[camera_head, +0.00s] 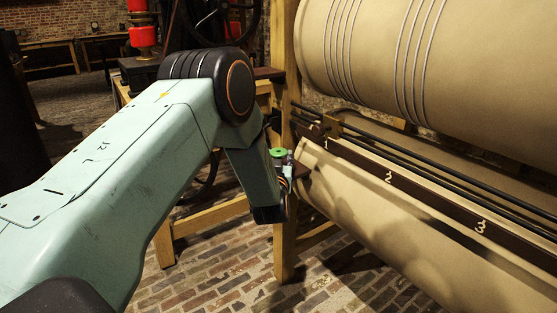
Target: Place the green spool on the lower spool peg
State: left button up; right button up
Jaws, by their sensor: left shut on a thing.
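The green spool (279,153) shows as a small green disc at the end of my left arm, beside the wooden post. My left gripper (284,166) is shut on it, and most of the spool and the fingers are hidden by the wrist. The spool is close to the left end of the dark numbered rail. I cannot make out the lower spool peg for certain. My right gripper is not in view.
Large cream rollers (380,55) fill the right side. A dark rail (430,198) numbered 1 to 3 runs between them. A wooden post (285,240) stands just by my gripper. Red spools (143,36) stand on a bench at the back left. Brick floor lies below.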

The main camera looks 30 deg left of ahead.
pick_arm(q)
jog(key=o, duration=1)
jog(key=shift+f, duration=0.15)
jog(key=shift+s+d+r, duration=0.1)
jog(key=shift+s+r, duration=0.1)
jog(key=p+v, duration=0.4)
jog(key=v, duration=0.8)
jog(key=s+d+f+m+g+h, duration=0.2)
jog(key=s+d+f+g+h, duration=0.1)
jog(key=s+f, duration=0.4)
jog(key=s+d+f+m+g+h, duration=0.1)
jog(key=s+d+f+g+h, duration=0.2)
jog(key=s+f, duration=0.45)
jog(key=s+d+f+g+h, duration=0.1)
jog(key=s+d+f+g, duration=0.1)
jog(key=s, duration=0.5)
jog(key=s+d+f+m+g+h, duration=0.1)
jog(key=s+d+f+g, duration=0.1)
jog(key=s, duration=0.6)
jog(key=s+d+f+m+g+h, duration=0.1)
jog(key=s+d+f+g, duration=0.1)
jog(key=s+g, duration=0.4)
jog(key=s+f, duration=0.1)
jog(key=s, duration=0.1)
jog(key=shift+s+d+f, duration=0.2)
jog(key=shift+s+f, duration=0.05)
jog(key=shift+f, duration=0.05)
